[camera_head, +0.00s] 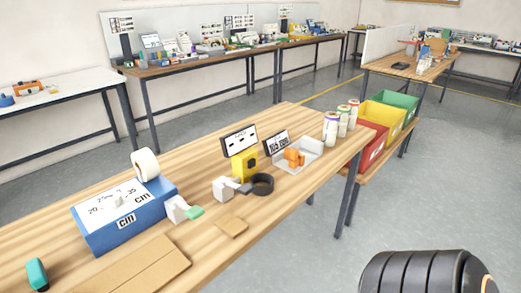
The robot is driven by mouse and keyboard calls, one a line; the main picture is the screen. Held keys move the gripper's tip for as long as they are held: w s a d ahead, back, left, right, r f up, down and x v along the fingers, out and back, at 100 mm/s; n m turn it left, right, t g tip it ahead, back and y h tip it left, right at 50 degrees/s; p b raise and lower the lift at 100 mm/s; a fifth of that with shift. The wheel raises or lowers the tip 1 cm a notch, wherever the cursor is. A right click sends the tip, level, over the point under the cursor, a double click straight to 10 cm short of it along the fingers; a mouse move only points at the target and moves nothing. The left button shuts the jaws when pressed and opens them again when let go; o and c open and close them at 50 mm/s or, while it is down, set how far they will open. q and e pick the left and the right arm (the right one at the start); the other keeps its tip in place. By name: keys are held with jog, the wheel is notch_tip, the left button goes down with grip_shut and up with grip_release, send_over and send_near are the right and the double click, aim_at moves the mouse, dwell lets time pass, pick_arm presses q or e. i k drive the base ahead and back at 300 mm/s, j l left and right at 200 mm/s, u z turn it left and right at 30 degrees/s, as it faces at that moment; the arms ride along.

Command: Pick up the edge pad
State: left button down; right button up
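A small flat tan pad (232,227) lies near the front edge of the wooden table (295,214); it may be the edge pad, but I cannot tell for sure. A larger tan board (140,268) lies flat at the table's near left. A white-grey block with a green tip (184,210) stands next to a blue box marked "cm" (122,233). A second white-grey block with a dark grey handle (226,189) stands behind the small pad. Neither of my grippers is in view.
A black ring (262,185), yellow device (244,165), grey tray with orange parts (298,155) and several bottles (342,120) stand farther back. A white roll (146,164) sits behind the blue box. Red, yellow and green bins (402,105) stand beyond the table. Floor right of it is clear.

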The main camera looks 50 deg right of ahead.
aim_at(233, 226)
jog(key=z, duration=0.4)
jog(key=i+j+z, duration=0.1)
jog(key=z, duration=0.3)
jog(key=j+z, duration=0.15)
jog(key=z, duration=0.25)
jog(key=j+z, duration=0.1)
jog(key=z, duration=0.3)
jog(key=i, duration=0.05)
